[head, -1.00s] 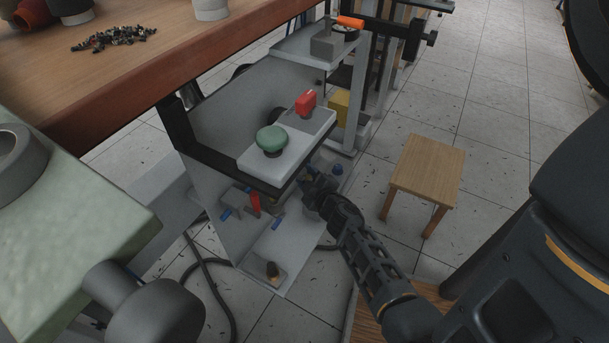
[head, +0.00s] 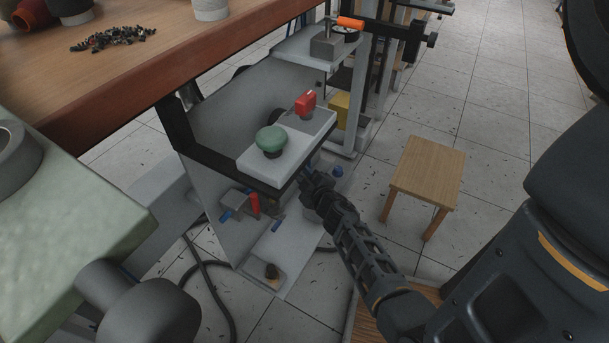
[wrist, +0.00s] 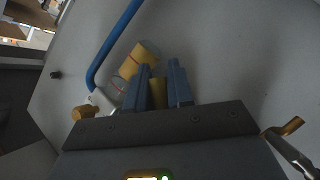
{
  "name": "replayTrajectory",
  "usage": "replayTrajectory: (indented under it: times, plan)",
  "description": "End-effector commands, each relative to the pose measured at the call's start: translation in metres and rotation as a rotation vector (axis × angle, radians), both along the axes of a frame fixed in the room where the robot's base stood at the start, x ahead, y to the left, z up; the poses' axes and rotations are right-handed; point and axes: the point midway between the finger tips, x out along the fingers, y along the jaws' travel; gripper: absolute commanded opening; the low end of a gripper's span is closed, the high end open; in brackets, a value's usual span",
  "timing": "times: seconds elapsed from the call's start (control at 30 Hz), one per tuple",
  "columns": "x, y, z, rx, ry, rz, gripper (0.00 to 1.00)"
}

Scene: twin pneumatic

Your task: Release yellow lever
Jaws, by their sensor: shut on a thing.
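In the wrist view, the two blue-grey fingers of my gripper (wrist: 160,72) are shut on a yellow piece, which I take as the yellow lever (wrist: 157,92). A yellow cylinder (wrist: 138,60) sits just left of the fingers, against a grey panel. In the head view, my gripper (head: 304,174) reaches under the right edge of the grey control box (head: 292,150), and its fingertips are partly hidden there. The lever itself is hidden in the head view.
A green button (head: 271,139) and a red switch (head: 306,102) are on top of the box. A blue hose (wrist: 106,48) and brass fitting (wrist: 84,112) are near my fingers. A wooden stool (head: 428,172) stands to the right on open tiled floor.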

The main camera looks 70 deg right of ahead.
Motion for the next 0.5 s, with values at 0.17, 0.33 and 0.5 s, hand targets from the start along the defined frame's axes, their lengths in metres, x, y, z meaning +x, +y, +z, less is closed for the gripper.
replayTrajectory:
  times: [0.17, 0.33, 0.5]
  plan:
    - [0.0004, 0.0004, -0.0019, -0.008, 0.002, 0.002, 0.0]
    - [0.0009, -0.001, -0.0039, -0.063, 0.012, 0.002, 0.0]
    - [0.0003, -0.0027, -0.0008, -0.128, 0.028, 0.002, 0.0]
